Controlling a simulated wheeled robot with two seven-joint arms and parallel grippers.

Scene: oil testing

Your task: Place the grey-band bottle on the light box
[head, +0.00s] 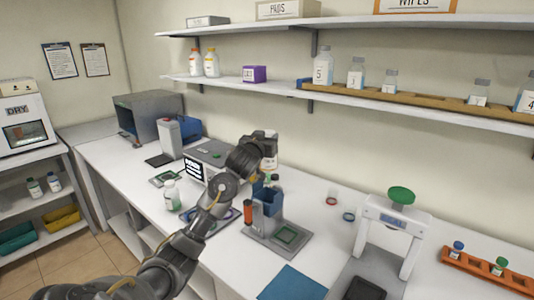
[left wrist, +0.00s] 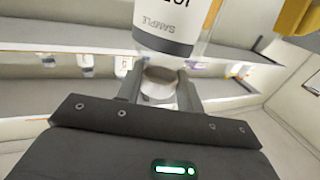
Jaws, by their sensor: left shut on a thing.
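My left gripper (head: 262,146) is raised over the back of the bench. It is shut on the grey-band bottle (head: 271,152), which is mostly hidden by the gripper in the head view. In the left wrist view the bottle (left wrist: 168,25) shows a white label reading SAMPLE and a dark grey band, with its neck end between the fingers of my left gripper (left wrist: 160,88). A low grey box (head: 209,153) with a bright white front and a dark sign stands on the bench left of the gripper; I take it for the light box. My right gripper is not in view.
A white frame with a green dish (head: 401,195) and an orange rack (head: 486,270) are at right. A shelf (head: 420,110) with bottles overhangs the bench.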

